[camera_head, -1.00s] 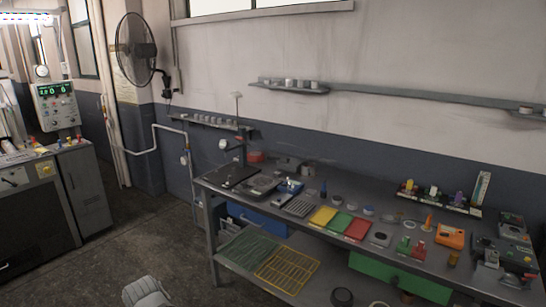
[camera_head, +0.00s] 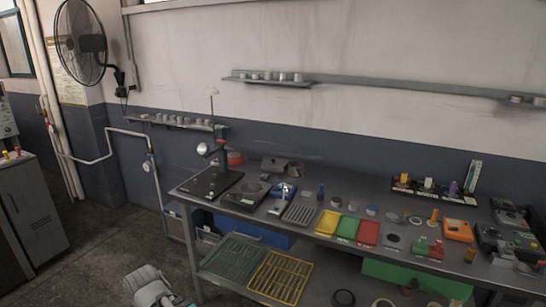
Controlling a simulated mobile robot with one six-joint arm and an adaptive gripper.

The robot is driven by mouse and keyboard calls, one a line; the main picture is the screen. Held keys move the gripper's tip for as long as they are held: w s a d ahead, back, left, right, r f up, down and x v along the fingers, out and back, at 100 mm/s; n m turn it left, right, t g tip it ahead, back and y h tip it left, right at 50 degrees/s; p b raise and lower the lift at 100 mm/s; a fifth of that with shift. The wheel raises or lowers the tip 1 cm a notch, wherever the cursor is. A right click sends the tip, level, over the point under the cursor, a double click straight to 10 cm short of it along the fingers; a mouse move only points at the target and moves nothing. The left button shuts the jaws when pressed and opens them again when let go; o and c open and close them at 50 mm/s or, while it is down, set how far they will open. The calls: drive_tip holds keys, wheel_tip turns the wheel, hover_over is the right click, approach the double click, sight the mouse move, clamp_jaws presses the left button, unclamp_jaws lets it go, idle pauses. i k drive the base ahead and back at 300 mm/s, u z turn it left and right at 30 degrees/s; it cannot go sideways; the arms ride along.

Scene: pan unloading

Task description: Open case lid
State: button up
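No open lid can be made out, and I cannot tell which container is the case. A blue box (camera_head: 262,235) is under the workbench top at the left, partly hidden by the bench edge and trays. A pale ribbed part of my arm shows at the bottom edge, well in front of the bench.
The grey workbench (camera_head: 345,199) carries yellow, green and red trays, small parts and devices. A green rack (camera_head: 232,258) and yellow rack (camera_head: 280,277) lie on its lower shelf. A grey cabinet (camera_head: 32,216) stands left. The floor (camera_head: 115,250) between is clear.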

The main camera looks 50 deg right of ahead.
sight(270, 162)
drive_tip(key=z, duration=0.55)
drive_tip(key=i, duration=1.05)
drive_tip(key=z, duration=0.6)
drive_tip(key=k, duration=0.9)
drive_tip(key=z, duration=0.15)
drive_tip(key=i, duration=0.8)
